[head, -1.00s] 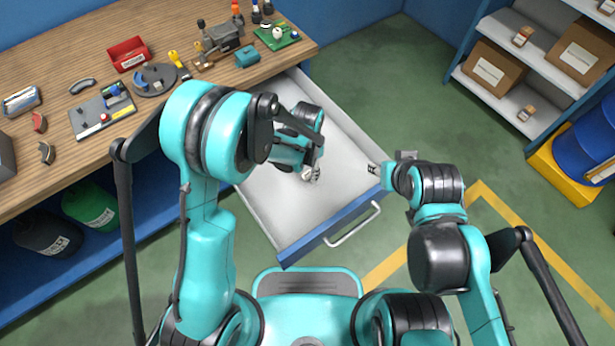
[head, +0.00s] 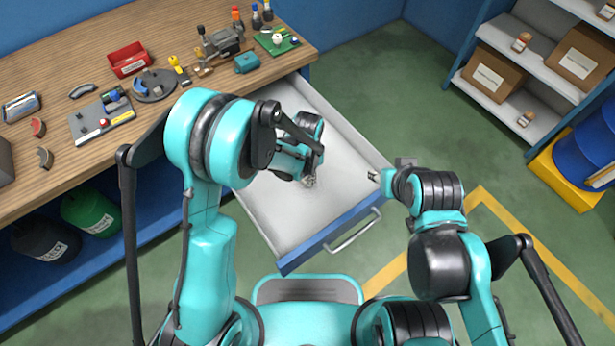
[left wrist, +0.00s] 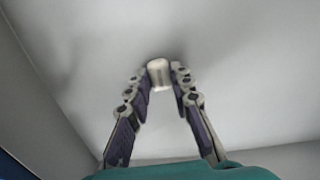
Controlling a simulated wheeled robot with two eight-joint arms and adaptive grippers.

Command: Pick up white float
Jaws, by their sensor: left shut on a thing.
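The white float (left wrist: 159,74) is a small, pale, rounded piece between the fingertips of my left gripper (left wrist: 160,80) in the left wrist view. The fingers are shut on it, over the pale floor of the open drawer (head: 345,180). I cannot tell whether the float touches that floor. In the head view my left gripper (head: 309,181) is inside the drawer, and the float is too small to make out clearly. My right gripper (head: 374,176) is by the drawer's right front corner; its fingers are too small to tell open or shut.
The drawer's blue front has a metal handle (head: 351,230). A wooden workbench (head: 60,180) with tools, a red bin (head: 129,60) and a green board (head: 277,42) is at left. Shelves with boxes (head: 488,79) and a blue barrel (head: 590,150) are at right.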

